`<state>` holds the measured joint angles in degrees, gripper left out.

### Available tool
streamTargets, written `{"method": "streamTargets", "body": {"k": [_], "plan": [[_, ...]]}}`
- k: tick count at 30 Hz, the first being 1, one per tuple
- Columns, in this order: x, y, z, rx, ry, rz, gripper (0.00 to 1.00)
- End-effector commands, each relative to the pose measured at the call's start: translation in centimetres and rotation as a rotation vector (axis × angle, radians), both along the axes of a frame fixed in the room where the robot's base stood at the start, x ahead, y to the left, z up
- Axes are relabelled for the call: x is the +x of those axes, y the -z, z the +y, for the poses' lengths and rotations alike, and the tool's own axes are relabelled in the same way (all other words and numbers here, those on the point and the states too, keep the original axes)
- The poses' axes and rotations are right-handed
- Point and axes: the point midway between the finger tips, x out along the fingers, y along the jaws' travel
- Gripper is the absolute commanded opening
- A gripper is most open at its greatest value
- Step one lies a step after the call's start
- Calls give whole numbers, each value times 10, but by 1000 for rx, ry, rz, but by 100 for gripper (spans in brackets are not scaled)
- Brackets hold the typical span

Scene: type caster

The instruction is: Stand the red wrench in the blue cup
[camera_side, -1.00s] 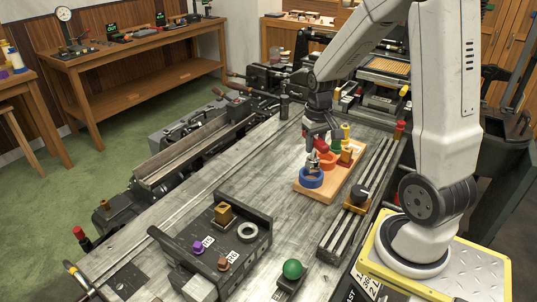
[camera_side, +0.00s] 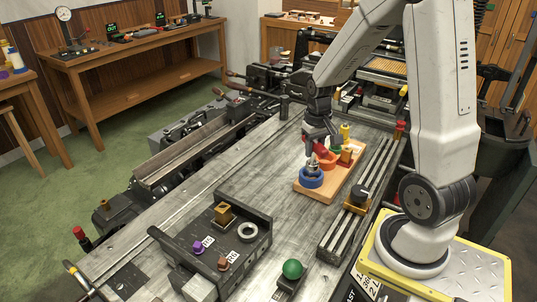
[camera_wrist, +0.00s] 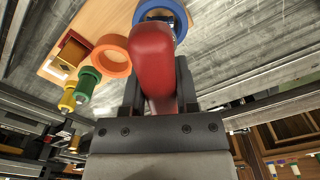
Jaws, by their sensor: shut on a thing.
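The red wrench is held in my gripper (camera_side: 321,143). Its red handle (camera_wrist: 155,60) fills the middle of the wrist view between the two fingers, and a bit of red (camera_side: 321,150) shows in the side view. Its grey metal end (camera_side: 312,164) points down at the blue cup (camera_side: 311,180), at the near end of a wooden board. The cup's blue rim also shows at the top of the wrist view (camera_wrist: 179,10), partly hidden by the handle. The metal end appears at the cup's mouth; how deep it sits I cannot tell.
A dark box (camera_side: 225,245) stands nearer.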

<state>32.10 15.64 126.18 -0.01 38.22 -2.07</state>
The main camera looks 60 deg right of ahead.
Motion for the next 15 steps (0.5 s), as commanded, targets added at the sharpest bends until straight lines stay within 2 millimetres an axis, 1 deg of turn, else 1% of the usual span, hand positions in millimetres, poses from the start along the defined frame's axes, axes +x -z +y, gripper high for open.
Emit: {"method": "streamTargets", "body": {"k": [15], "plan": [[0,9,0,0,0,0,0]]}}
